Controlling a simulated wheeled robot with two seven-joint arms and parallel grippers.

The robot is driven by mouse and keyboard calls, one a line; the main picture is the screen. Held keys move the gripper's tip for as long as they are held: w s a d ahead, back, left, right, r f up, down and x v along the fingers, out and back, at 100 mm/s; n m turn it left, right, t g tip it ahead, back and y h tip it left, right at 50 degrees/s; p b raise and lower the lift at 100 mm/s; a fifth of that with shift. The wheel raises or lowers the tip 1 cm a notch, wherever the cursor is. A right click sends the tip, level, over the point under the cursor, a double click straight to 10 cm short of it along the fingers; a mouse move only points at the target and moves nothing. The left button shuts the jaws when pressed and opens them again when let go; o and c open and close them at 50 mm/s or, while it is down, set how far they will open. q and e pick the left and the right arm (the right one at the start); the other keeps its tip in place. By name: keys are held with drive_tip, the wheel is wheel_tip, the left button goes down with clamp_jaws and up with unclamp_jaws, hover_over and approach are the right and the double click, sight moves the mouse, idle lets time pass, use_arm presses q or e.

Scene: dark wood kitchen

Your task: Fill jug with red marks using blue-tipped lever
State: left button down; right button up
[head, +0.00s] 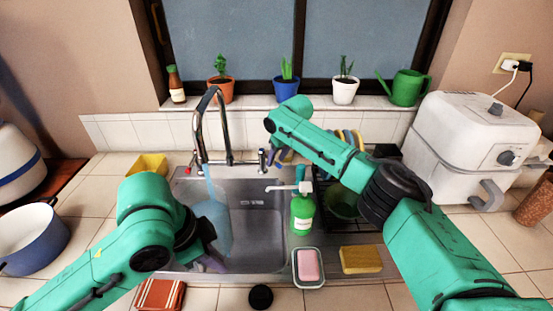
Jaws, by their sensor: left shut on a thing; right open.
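The faucet (203,130) stands at the back of the sink (262,225), with a bluish stream of water (209,182) below its spout. A translucent bluish jug (215,222) is under the stream. Its marks cannot be made out. My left gripper (212,261) is shut on the jug at its lower near side, partly hidden by my own wrist. The blue-tipped lever (262,158) is at the right of the faucet base. My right gripper (276,160) is open right beside this lever; whether it touches cannot be told. A red-tipped lever (188,170) is at the left.
A green soap bottle (302,212) stands right of the basin, near a pink soap in a dish (308,267) and a yellow sponge (360,260). A dish rack is partly hidden behind my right arm. A blue pot (32,240) and white air fryer (470,145) flank the sink.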

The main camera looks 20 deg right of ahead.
drive_tip(key=shift+f, duration=0.2)
clamp_jaws()
idle(1.3)
